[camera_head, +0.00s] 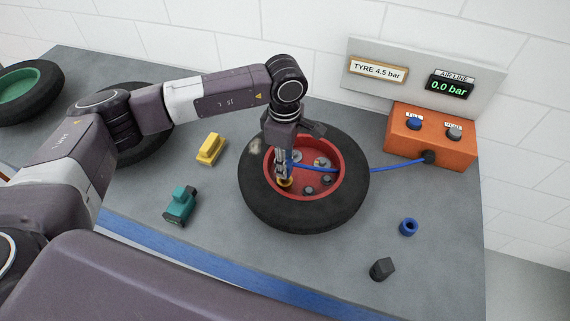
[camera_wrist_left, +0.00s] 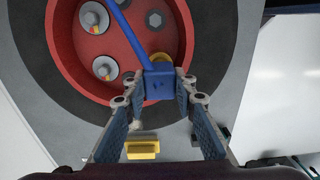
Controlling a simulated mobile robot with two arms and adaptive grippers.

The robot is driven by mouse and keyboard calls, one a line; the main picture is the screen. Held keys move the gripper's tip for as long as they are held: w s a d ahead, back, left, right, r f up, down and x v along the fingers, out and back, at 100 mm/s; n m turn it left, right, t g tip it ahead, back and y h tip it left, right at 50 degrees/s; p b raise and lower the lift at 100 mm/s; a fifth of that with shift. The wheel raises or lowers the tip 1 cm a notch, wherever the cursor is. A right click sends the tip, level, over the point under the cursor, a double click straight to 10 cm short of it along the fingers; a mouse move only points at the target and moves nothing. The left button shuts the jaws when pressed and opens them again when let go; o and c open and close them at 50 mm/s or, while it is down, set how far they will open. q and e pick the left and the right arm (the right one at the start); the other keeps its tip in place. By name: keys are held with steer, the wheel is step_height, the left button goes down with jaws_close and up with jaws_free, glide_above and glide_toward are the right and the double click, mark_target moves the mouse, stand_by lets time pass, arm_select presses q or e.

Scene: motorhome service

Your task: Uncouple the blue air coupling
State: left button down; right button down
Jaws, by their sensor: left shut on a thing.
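A tyre (camera_head: 262,212) with a red rim (camera_head: 333,190) lies flat on the grey bench. My left gripper (camera_head: 283,172) reaches down into the rim from above. In the left wrist view my left gripper (camera_wrist_left: 160,95) is shut on the blue air coupling (camera_wrist_left: 160,84), a block between the two fingertips. The blue hose (camera_head: 390,167) runs from the coupling over the rim and tyre to an orange box. A brass ring (camera_wrist_left: 160,57) shows right beside the coupling; whether they are joined cannot be told. My right gripper is out of view.
The orange box (camera_head: 440,148) has a blue and a grey knob. The air line display (camera_head: 450,86) reads 0.0 bar, beside a sign reading TYRE 4.5 bar (camera_head: 377,69). A blue ring (camera_head: 408,227), dark block (camera_head: 382,269), yellow item (camera_head: 210,149) and teal item (camera_head: 180,204) lie around the tyre.

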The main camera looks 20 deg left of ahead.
arm_select(q)
steer(key=shift+r, duration=0.9)
steer(key=shift+s, duration=0.1)
